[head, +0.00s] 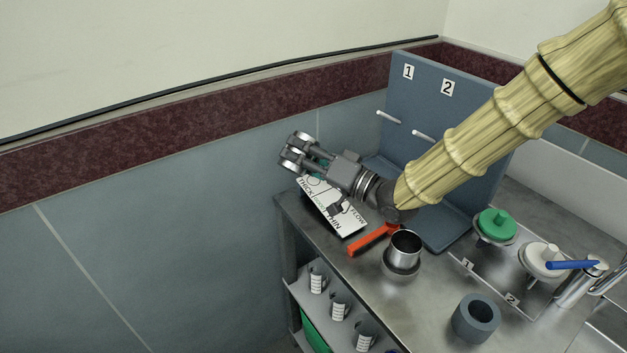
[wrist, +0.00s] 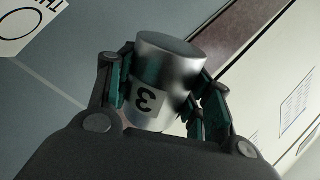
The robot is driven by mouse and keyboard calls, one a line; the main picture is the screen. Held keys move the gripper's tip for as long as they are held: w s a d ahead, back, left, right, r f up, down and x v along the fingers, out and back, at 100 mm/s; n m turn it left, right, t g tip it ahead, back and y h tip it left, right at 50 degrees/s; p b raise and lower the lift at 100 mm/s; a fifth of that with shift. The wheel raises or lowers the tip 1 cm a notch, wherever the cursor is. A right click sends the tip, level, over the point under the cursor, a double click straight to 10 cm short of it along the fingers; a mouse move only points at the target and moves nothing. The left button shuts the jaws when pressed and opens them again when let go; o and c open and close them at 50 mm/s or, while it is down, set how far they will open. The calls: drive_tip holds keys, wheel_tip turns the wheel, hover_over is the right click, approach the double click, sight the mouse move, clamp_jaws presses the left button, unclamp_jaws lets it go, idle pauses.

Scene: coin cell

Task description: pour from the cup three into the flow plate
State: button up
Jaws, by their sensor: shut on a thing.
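My gripper (head: 300,152) is shut on cup three (wrist: 150,104), a shiny metal cup with a white label reading 3. In the wrist view the cup is between the fingers, with the label upside down and a plain grey round end facing up in the picture. In the head view the fingers largely hide the cup, and its tilt is hard to tell. The flow plate (head: 350,222), a white board marked THICK, THIN and FLOW, lies at the bench's far left corner. My gripper is above and beyond it, and my wrist partly covers it. A corner of the plate shows in the wrist view (wrist: 30,22).
A metal cup (head: 403,262) stands on the bench beside an orange-red bar (head: 373,240). A grey ring (head: 464,324) stands at front right. A blue-grey panel (head: 440,125) with pegs rises behind. Green (head: 496,223) and white (head: 541,262) lidded pieces stand right. Several labelled cups (head: 340,306) are below.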

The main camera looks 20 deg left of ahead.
drive_tip(key=shift+f+m, duration=0.1)
drive_tip(key=shift+m, duration=0.3)
idle(0.8)
drive_tip(key=shift+r+n, duration=0.25)
drive_tip(key=shift+n, duration=0.55)
drive_tip(key=n+b, duration=0.1)
drive_tip(key=s+f+n+b, duration=0.1)
drive_tip(key=n, duration=0.1)
drive_tip(key=shift+a+f+g, duration=0.1)
drive_tip(key=shift+a+g, duration=0.1)
drive_tip(key=shift+g, duration=0.2)
